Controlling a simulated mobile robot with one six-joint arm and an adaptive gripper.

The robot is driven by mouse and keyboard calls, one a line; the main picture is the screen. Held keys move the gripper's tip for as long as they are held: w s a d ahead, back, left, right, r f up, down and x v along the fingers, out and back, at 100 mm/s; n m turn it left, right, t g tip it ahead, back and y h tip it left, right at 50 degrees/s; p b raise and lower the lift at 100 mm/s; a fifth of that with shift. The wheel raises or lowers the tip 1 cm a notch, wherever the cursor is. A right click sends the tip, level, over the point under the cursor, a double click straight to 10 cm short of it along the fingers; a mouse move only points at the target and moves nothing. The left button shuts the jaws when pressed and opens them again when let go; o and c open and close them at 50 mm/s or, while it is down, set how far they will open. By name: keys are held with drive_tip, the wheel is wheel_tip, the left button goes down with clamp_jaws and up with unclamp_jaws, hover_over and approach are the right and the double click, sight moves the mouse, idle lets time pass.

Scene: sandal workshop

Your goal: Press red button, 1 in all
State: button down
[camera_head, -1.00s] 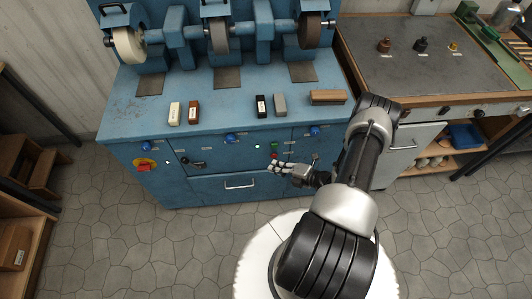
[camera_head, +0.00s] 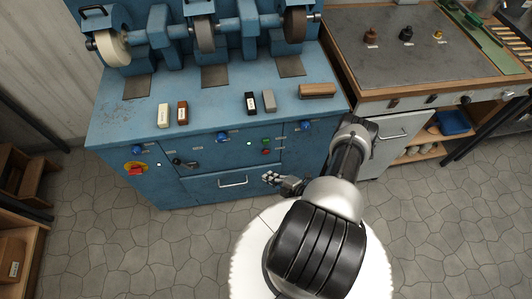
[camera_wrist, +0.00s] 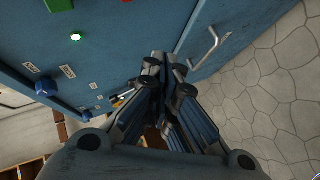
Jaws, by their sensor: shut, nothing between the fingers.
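The small red button (camera_head: 266,152) is on the blue front panel of the grinding machine, just below a green button (camera_head: 266,140). In the wrist view a bit of the red button (camera_wrist: 126,1) shows at the top edge, cut off, with the green button (camera_wrist: 55,5) to its left. My gripper (camera_head: 269,177) is shut and empty, in front of the panel and lower in the picture than the red button. In the wrist view its closed fingertips (camera_wrist: 158,62) are apart from the red button.
A red switch on a yellow plate (camera_head: 135,168) sits at the panel's left. Blue knobs (camera_head: 222,138), a lit indicator (camera_head: 249,143) and a drawer handle (camera_head: 233,183) are also on the front. Small blocks (camera_head: 251,102) lie on the machine top. A grey-topped bench (camera_head: 400,55) stands right.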

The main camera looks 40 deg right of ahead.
drive_tip(key=w+d+b, duration=0.2)
drive_tip(key=w+d, duration=0.2)
drive_tip(key=w, duration=0.2)
drive_tip(key=shift+w, duration=0.25)
drive_tip(key=shift+w+b, duration=0.1)
drive_tip(key=shift+b, duration=0.2)
idle(1.0)
drive_tip(key=shift+w+d+b, duration=0.2)
drive_tip(key=shift+w+b, duration=0.05)
drive_tip(key=shift+b, duration=0.05)
drive_tip(key=shift+w+d+b, duration=0.25)
drive_tip(key=shift+w+b, duration=0.15)
idle(0.6)
drive_tip(key=shift+s+a, duration=0.1)
drive_tip(key=shift+s, duration=0.05)
idle(0.3)
drive_tip(key=shift+s+a, duration=0.35)
drive_tip(key=shift+s, duration=0.25)
drive_tip(key=shift+s+a+p, duration=0.2)
drive_tip(key=shift+s+a, duration=0.25)
drive_tip(key=shift+s, duration=0.25)
drive_tip(key=shift+s+a+p, duration=0.2)
drive_tip(key=shift+s+a, duration=0.2)
drive_tip(key=shift+s, duration=0.35)
drive_tip(key=shift+s+a+p, duration=0.2)
drive_tip(key=shift+s+a, duration=0.25)
drive_tip(key=shift+s, duration=0.25)
